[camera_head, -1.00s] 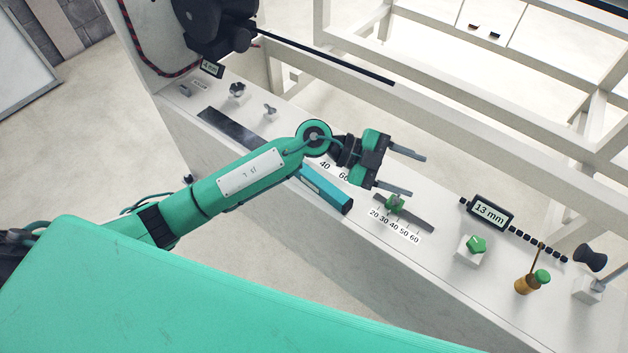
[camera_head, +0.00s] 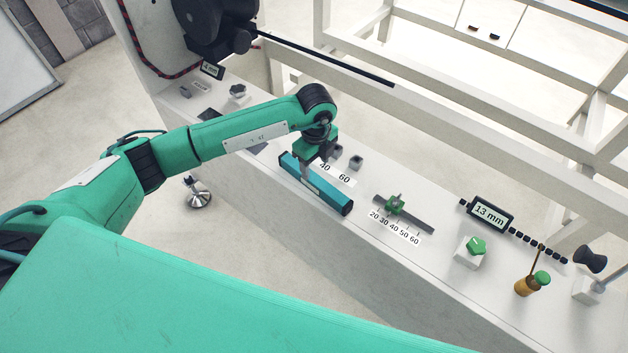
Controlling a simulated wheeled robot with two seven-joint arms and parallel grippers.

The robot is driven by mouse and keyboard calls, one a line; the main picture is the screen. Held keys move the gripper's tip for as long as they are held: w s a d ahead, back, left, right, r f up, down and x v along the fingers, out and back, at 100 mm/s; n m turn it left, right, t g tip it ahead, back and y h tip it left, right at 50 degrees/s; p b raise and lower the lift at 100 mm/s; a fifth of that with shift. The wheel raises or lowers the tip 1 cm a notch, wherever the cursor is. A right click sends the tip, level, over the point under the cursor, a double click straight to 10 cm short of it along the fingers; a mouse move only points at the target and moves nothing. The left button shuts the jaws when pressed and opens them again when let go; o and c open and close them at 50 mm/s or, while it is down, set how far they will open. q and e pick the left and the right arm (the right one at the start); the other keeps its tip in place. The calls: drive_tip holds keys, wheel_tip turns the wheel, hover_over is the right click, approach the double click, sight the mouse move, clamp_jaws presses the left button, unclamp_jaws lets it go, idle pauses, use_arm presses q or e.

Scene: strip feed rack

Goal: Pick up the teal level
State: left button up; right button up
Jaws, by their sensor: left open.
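The teal level (camera_head: 327,194) is a long teal bar with dark ends. It lies on the white bench top near its front edge, at the middle of the head view. My left gripper (camera_head: 307,173) points down over the left part of the level, its jaws open. A finger shows in front of or beside the level's upper face; I cannot tell whether it touches. The far finger is partly hidden by the gripper body. My right gripper is not in view.
Behind the level are a printed scale and a small grey block (camera_head: 356,163). To its right are a green slider (camera_head: 396,206), a 13 mm display (camera_head: 489,213), a green knob (camera_head: 475,246) and an orange bottle (camera_head: 526,285). White frame bars (camera_head: 430,115) rise behind the bench.

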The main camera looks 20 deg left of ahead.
sight(314, 178)
use_arm(q)
wheel_tip(314, 178, down, 2)
drive_tip(key=shift+f, duration=0.1)
drive_tip(key=shift+s+f, duration=0.1)
drive_tip(key=shift+f, duration=0.4)
wheel_tip(314, 178, down, 4)
drive_tip(key=shift+a+r+p, duration=0.15)
drive_tip(key=shift+p, duration=0.45)
drive_tip(key=shift+f, duration=0.4)
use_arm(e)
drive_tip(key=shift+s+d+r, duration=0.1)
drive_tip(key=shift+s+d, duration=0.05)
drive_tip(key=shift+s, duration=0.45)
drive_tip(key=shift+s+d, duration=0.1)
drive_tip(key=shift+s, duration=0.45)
use_arm(q)
clamp_jaws()
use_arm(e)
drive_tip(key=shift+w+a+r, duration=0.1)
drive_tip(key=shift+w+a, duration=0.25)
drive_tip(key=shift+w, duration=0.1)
use_arm(q)
drive_tip(key=shift+r, duration=0.15)
